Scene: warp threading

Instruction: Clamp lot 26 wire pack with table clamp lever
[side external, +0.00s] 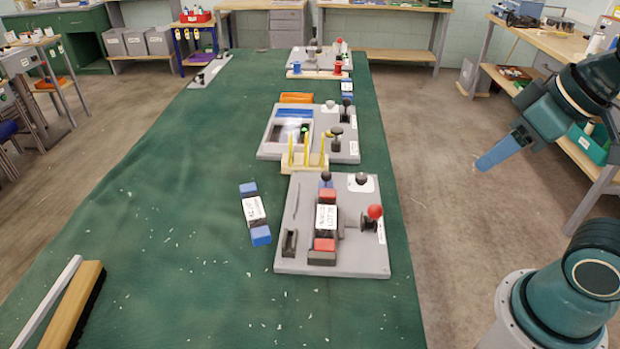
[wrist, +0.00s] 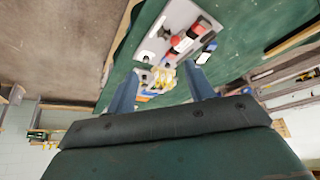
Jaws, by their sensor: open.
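A wire pack with red ends and a white label (side external: 326,217) lies in the holder on the nearest grey plate (side external: 350,259). Its label is too small to read surely. A lever with a red ball knob (side external: 375,212) stands at the plate's right side, beside the pack and apart from it. Whether the lever presses on the pack cannot be told. A second pack, with blue ends (side external: 255,212), lies on the green table left of the plate. My gripper (side external: 484,165) hangs right of the table, well away from the plate. In the wrist view, its two blue fingers (wrist: 160,88) are apart, with nothing held.
A yellow-pronged wooden rack (side external: 304,162) stands just behind the plate. Further back are a grey station with a window (side external: 290,130) and another with red and blue spools (side external: 318,68). A wooden brush (side external: 72,305) lies at the front left. The table's left half is largely clear.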

